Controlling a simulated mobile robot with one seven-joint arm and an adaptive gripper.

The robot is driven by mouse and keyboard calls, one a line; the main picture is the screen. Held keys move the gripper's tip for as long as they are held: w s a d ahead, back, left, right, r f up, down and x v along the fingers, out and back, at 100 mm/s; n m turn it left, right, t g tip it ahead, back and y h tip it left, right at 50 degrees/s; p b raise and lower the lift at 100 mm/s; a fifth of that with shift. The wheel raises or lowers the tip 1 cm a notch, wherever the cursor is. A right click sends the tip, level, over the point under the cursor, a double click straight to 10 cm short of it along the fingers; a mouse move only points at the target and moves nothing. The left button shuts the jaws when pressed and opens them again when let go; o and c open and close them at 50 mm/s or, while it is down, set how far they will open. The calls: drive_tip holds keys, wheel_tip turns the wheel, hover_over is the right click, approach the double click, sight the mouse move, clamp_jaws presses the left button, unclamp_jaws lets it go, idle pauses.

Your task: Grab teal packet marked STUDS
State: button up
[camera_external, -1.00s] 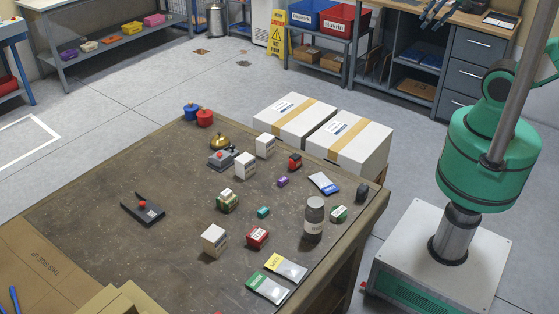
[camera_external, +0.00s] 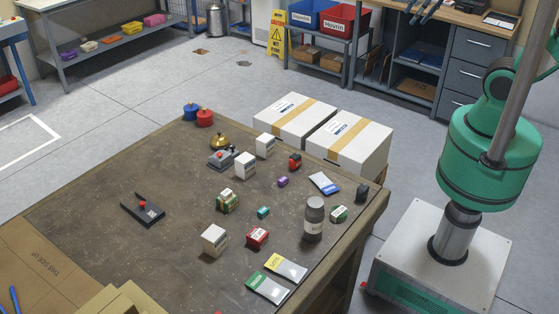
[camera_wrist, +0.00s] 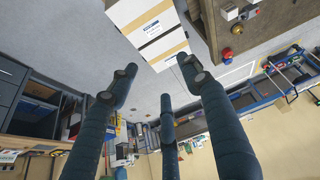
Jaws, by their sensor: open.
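A green-teal packet (camera_external: 268,288) lies flat near the front edge of the brown table, its print too small to read for certain. A grey packet with a yellow end (camera_external: 286,267) lies just behind it, and one with a blue end (camera_external: 324,183) lies farther back. My gripper (camera_wrist: 160,82) is open and empty in the wrist view, its dark fingers spread over the floor. Dark fingertips (camera_external: 432,14) at the top edge of the external view appear to be mine, far from the packets. The packets cannot be made out in the wrist view.
A grey bottle (camera_external: 314,220) stands right of a red box (camera_external: 257,237) and a white box (camera_external: 214,240), behind the packets. Several small boxes crowd the table (camera_external: 90,225) farther back. Two taped cartons (camera_external: 350,142) stand beyond its far edge. The table's left part is mostly clear.

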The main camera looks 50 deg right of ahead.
drive_tip(key=w+a+f+n+g+p, duration=0.25)
drive_tip(key=w+a+n, duration=1.05)
drive_tip(key=w+a, duration=0.75)
drive_tip(key=w+a+f+n+g+p, duration=0.15)
drive_tip(key=a+f+n, duration=0.3)
drive_tip(key=a, duration=0.45)
drive_tip(key=w+a+f+n+p, duration=0.1)
drive_tip(key=w+a+f+n, duration=0.25)
drive_tip(key=a+f, duration=0.45)
drive_tip(key=n+g+p, duration=0.1)
drive_tip(key=n+p, duration=0.1)
drive_tip(key=n, duration=1)
hover_over(263, 210)
wheel_tip(263, 210, down, 22)
drive_tip(key=shift+f, duration=0.15)
drive_tip(key=shift+f, duration=4.2)
